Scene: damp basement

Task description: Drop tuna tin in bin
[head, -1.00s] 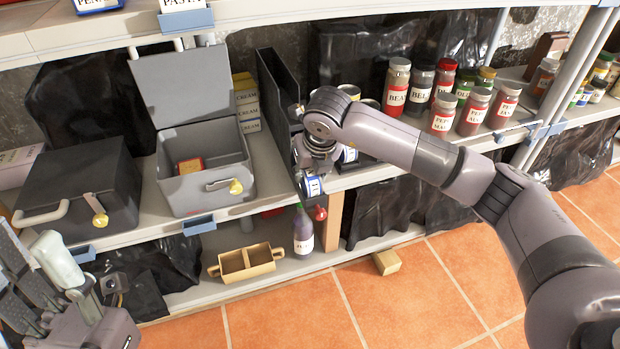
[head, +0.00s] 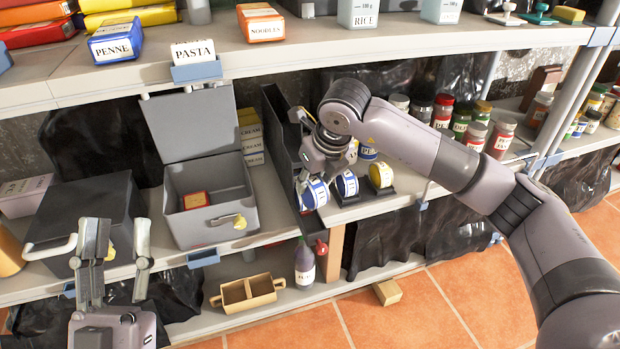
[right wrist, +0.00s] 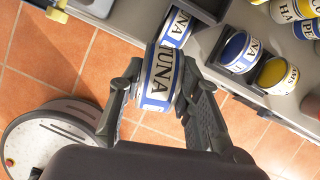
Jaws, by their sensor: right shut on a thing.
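A blue-and-white tuna tin (head: 314,194) is held by my right gripper (head: 322,172) at the shelf's front edge. The right wrist view shows the tin (right wrist: 160,82) marked TUNA between the two fingers (right wrist: 160,92). A second TUNA tin (right wrist: 177,27) sits just beyond it. A grey bin (head: 205,225) with its lid raised stands on the shelf to the left, a red box (head: 195,200) inside. A dark closed box (head: 70,225) stands left of it. My left gripper (head: 117,257) is open and empty in front of the dark box.
A tall dark panel (head: 282,130) stands between the grey bin and the tins. A blue tin (head: 347,183) and a yellow tin (head: 381,175) sit in racks on the right. A wooden caddy (head: 247,292) and a bottle (head: 304,264) stand below.

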